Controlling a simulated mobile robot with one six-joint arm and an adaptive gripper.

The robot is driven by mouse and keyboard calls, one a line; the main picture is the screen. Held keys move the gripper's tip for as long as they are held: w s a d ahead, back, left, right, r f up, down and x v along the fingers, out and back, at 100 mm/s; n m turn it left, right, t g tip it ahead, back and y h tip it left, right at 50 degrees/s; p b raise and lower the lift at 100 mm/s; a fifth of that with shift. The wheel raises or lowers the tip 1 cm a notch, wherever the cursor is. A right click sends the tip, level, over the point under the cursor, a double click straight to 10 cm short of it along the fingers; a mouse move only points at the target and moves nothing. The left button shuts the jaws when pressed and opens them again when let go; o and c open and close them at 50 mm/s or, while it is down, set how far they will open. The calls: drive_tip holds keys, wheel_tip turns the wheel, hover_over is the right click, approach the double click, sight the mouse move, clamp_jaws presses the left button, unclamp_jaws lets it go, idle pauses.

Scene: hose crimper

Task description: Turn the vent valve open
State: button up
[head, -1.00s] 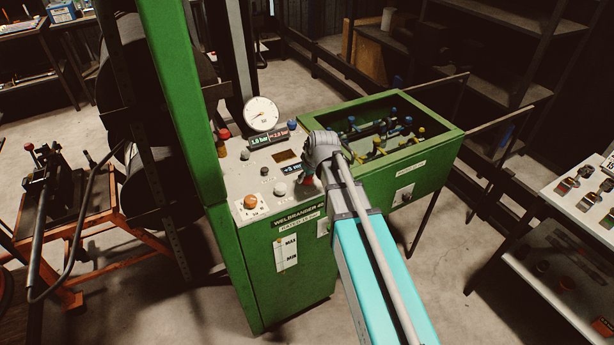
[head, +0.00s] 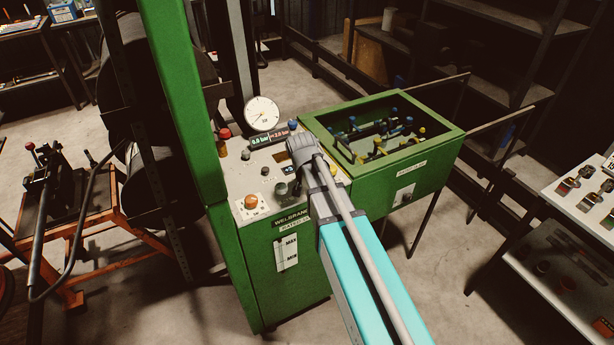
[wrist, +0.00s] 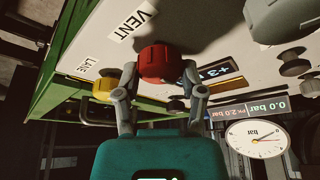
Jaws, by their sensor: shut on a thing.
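The red vent valve knob (wrist: 160,62) is in the upper middle of the wrist view, on the pale panel beside the VENT label (wrist: 132,20). My gripper (wrist: 161,76) has one finger on each side of the knob and is shut on it. In the head view my wrist covers the knob and the fingers. The pressure display (head: 270,138) reads 0.0 bar, with a second reading of 2.0 bar, and also shows in the wrist view (wrist: 250,108). The round gauge (head: 263,114) stands behind it.
Other knobs stand close by on the panel, among them an orange one (head: 251,201) and a yellow one (wrist: 103,88). A green open-topped box (head: 420,165) with several coloured fittings adjoins the panel at the right. A green column (head: 182,100) rises at the left.

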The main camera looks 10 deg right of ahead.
drive_tip(key=shift+m, duration=0.6)
drive_tip(key=o, duration=1.1)
drive_tip(key=shift+o, duration=0.2)
drive_tip(key=shift+n, duration=0.3)
